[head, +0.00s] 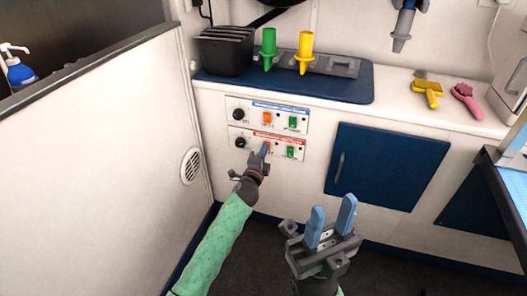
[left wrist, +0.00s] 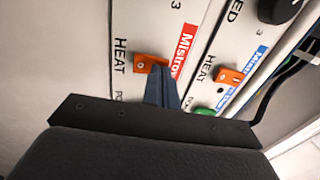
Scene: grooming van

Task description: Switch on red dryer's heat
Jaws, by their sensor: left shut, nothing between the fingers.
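The lower control panel (head: 281,155) with the red label is on the white cabinet front, with a black knob (head: 240,142), an orange heat switch and a green switch (head: 290,151). My left gripper (head: 264,149) is shut and empty, its fingertips at the orange switch, mostly covering it in the head view. In the left wrist view, the orange heat switch (left wrist: 146,62) sits beside the word HEAT, and the blue fingertips (left wrist: 160,84) overlap its edge. I cannot tell whether they touch or which way the switch is set. My right gripper (head: 332,220) is open and empty, away from the panel.
The upper panel (head: 279,108) with the blue label has a similar orange switch (head: 267,118), close above; it also shows in the left wrist view (left wrist: 229,77). A blue cabinet door (head: 385,165) is to the right. Green (head: 268,48) and yellow (head: 305,50) nozzles stand on the counter.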

